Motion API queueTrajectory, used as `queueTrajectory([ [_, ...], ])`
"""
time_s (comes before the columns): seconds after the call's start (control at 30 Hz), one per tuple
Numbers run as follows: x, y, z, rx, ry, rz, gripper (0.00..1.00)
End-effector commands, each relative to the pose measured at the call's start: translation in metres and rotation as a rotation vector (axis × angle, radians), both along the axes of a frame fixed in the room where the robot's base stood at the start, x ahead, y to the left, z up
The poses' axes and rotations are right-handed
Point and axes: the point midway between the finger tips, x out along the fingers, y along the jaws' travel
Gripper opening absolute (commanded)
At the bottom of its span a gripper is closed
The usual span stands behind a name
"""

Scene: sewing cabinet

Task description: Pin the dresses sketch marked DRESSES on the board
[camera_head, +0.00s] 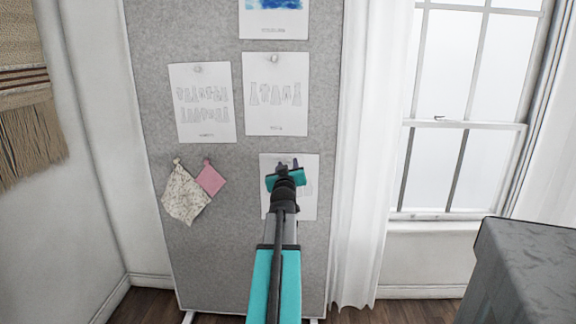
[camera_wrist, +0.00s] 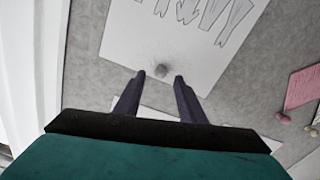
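A grey board (camera_head: 240,210) stands against the wall and holds several sheets. A white sheet with garment outlines (camera_head: 308,205) lies flat on its lower right part, partly hidden by my gripper (camera_head: 285,168). The same sheet fills the top of the wrist view (camera_wrist: 140,45), with a round grey pin head (camera_wrist: 161,71) near its edge. My gripper (camera_wrist: 158,77) is open, its two dark fingers apart on either side of that pin head, with nothing clearly held. Whether the fingers touch the board cannot be told. No label reading DRESSES is legible on any sheet.
Above are a sheet with dress-like outlines (camera_head: 275,95), another garment sketch (camera_head: 203,103) and a blue picture (camera_head: 274,18). Cream fabric (camera_head: 184,195) and pink fabric (camera_head: 210,179) hang at left. A white curtain (camera_head: 360,180) is close on the right, a dark box (camera_head: 525,270) lower right.

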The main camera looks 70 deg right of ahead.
Motion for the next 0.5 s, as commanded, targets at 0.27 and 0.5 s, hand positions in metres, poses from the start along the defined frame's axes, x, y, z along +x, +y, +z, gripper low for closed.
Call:
queueTrajectory([
  [0.27,-0.008,0.027,0.0,0.0,0.0,0.0,0.36],
  [0.5,-0.014,0.047,0.0,0.0,0.0,0.0,0.36],
])
